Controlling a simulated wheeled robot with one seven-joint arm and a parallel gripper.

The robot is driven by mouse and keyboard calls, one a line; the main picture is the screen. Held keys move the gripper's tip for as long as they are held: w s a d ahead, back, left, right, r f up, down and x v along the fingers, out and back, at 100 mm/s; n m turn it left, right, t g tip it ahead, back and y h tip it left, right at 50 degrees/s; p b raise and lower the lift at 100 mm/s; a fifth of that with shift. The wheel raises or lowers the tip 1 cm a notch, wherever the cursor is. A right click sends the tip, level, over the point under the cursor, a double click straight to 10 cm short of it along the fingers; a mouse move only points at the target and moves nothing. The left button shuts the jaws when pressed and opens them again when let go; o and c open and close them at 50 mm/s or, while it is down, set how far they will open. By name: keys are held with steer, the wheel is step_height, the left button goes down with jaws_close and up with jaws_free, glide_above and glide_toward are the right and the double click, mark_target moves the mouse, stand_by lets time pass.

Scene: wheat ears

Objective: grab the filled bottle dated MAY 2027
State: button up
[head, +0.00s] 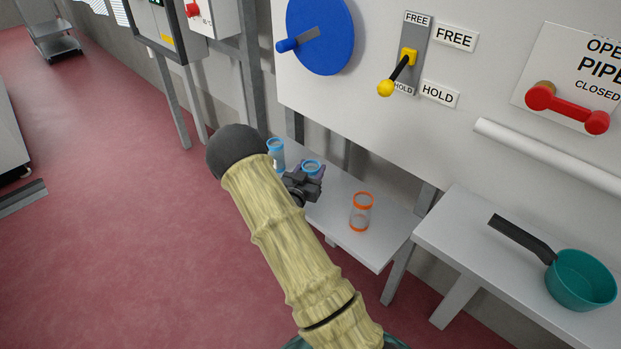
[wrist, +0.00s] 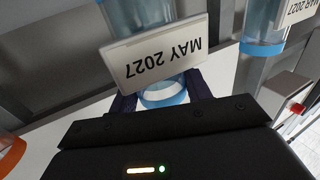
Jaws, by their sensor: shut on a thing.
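A clear bottle with blue rims (wrist: 140,16) stands between the fingers of my gripper (wrist: 163,94) in the wrist view. Its white label reads MAY 2027, upside down in that view. My gripper is shut on this bottle. In the head view my gripper (head: 304,184) is at the bench, and the bottle's blue top (head: 311,164) shows just above it. Most of the bottle is hidden there by my gripper. A second blue-rimmed bottle (head: 276,153) stands to the left; in the wrist view it (wrist: 264,28) has a partly cut-off label that seems to read MAR 2027.
An orange-rimmed bottle (head: 361,212) stands to the right on the light bench (head: 372,247). A second bench (head: 470,243) further right holds a teal pan (head: 583,280). A wall panel (head: 300,92) with a blue wheel, yellow lever and red handle rises behind.

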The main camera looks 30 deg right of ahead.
steer(key=shift+r, duration=0.15)
step_height(320, 180, up, 10)
steer(key=p, duration=0.1)
steer(key=shift+f+p, duration=0.2)
steer(key=shift+p, duration=0.2)
stand_by(0.7)
steer(key=shift+r, duration=0.1)
stand_by(0.7)
